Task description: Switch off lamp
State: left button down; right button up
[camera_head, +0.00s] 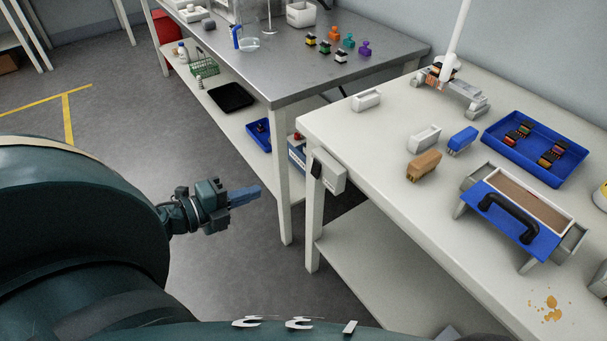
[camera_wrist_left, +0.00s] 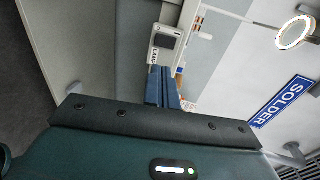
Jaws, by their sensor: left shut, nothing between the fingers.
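My left gripper (camera_head: 245,195) points right, its blue fingers together and empty, in the open space left of the white table's leg. A light grey switch box (camera_head: 331,172) with a dark part on its left face is fixed at the white table's near left corner; the gripper is apart from it. In the left wrist view, my shut fingers (camera_wrist_left: 163,86) point toward the box (camera_wrist_left: 166,42), which has a dark panel and a small label, partly covered. The ring lamp (camera_wrist_left: 295,33) looks bright at the upper right. Only a lamp pole (camera_head: 455,40) shows in the head view. My right gripper is not visible.
Table legs and a lower shelf (camera_head: 385,270) bound the gripper's right. The floor around it is clear.

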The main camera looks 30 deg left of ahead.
aim_at(313, 173)
pick_arm(q)
jog(key=x, duration=1.3)
jog(key=shift+w+f, duration=0.1)
jog(key=shift+w, duration=0.3)
jog(key=shift+d, duration=0.1)
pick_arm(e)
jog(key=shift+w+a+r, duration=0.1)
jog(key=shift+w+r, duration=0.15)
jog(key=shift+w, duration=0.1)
pick_arm(q)
jog(key=shift+f, duration=0.1)
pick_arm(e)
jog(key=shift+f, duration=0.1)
pick_arm(q)
jog(key=shift+w+f+b, duration=0.1)
jog(key=shift+f+b, duration=0.05)
jog(key=shift+b, duration=0.15)
jog(key=shift+w+b, duration=0.1)
jog(key=shift+b, duration=0.25)
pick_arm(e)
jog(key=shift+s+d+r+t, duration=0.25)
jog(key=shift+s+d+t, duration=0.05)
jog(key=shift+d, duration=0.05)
